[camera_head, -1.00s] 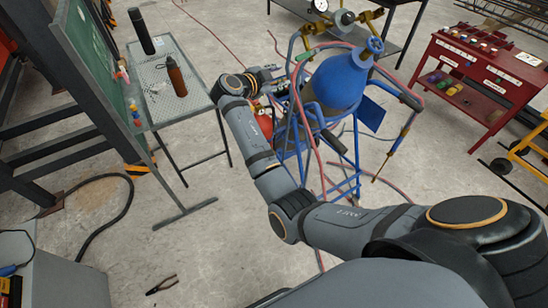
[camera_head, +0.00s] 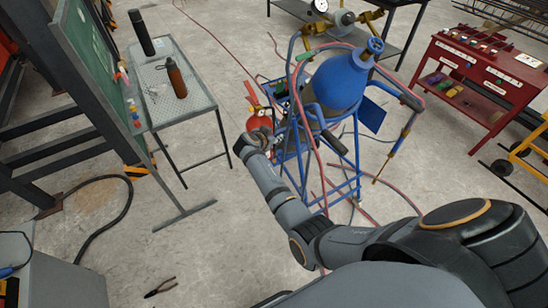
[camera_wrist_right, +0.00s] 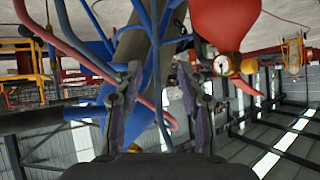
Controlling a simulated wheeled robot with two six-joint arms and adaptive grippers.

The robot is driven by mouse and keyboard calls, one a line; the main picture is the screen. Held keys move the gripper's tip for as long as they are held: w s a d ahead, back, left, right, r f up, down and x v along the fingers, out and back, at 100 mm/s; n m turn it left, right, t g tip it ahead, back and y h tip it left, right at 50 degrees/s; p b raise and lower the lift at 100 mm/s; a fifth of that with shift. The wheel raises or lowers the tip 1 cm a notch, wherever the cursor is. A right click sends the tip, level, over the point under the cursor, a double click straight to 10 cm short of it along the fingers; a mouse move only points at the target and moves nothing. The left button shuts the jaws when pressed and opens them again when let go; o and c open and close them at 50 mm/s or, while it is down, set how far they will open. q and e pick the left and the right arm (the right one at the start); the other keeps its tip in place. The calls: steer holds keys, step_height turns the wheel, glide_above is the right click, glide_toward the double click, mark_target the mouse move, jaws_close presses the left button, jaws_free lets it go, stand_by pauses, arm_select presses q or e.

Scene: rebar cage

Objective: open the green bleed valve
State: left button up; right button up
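A small green part (camera_head: 304,56) shows on the hoses left of the blue gas cylinder (camera_head: 338,82); I cannot tell for sure that it is the bleed valve. My right arm reaches in from the lower right, and its wrist is low at the left of the blue cart (camera_head: 345,190), by the red fire extinguisher (camera_head: 260,123). In the right wrist view my right gripper (camera_wrist_right: 160,85) has its fingers apart, with blue tubes beyond the gap. No green valve is clear there. In the head view the right fingers are hidden or too small to tell. My left gripper is not in view.
Pink and grey hoses loop round the cylinder. A gauge (camera_wrist_right: 222,65) sits on the red extinguisher beside the right finger. A grey perforated table (camera_head: 190,105) stands at left with two bottles. A red tool cart (camera_head: 480,80) stands at right. Pliers (camera_head: 160,287) lie on the floor.

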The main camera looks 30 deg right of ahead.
steer(key=s+a+f+n+y, duration=0.1)
steer(key=s+f+n, duration=0.1)
steer(key=f, duration=0.7)
steer(key=shift+s+n+g+y, duration=0.3)
steer(key=shift+s+n, duration=0.1)
steer(key=shift+s, duration=0.3)
